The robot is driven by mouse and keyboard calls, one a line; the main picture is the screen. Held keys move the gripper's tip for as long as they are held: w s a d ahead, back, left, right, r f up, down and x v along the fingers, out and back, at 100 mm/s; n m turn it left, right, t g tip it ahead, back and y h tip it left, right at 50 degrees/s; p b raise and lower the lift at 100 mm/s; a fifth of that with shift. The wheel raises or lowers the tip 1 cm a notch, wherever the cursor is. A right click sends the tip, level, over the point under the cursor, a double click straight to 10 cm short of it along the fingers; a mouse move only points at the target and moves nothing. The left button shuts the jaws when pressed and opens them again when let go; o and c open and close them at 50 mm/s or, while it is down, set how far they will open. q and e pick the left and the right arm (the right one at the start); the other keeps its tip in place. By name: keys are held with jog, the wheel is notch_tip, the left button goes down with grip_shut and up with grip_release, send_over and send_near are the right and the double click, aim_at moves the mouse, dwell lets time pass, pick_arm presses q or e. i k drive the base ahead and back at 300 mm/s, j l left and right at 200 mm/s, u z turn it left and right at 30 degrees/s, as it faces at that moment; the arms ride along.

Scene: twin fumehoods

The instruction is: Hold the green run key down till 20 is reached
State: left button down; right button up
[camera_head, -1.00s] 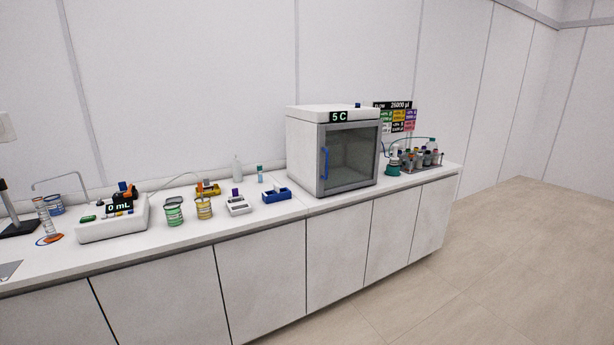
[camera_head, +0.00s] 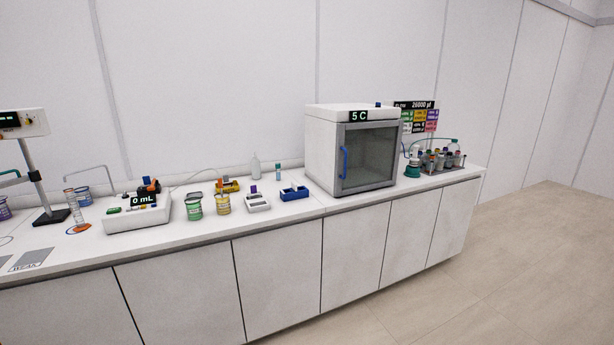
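A white pump unit (camera_head: 137,217) sits on the bench at the left. Its small black display (camera_head: 144,200) reads 0 mL. A small green key (camera_head: 114,210) shows on the left of its top. Neither of my grippers is in view.
A green-labelled tub (camera_head: 194,206) and a yellow-labelled tub (camera_head: 223,203) stand right of the unit. A blue rack (camera_head: 294,193), a glass-door cabinet (camera_head: 351,150) reading 5 C and several bottles follow further right. A stand (camera_head: 50,214) is at the left. The floor (camera_head: 500,270) is clear.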

aim_at(114, 210)
jog(key=u, duration=1.35)
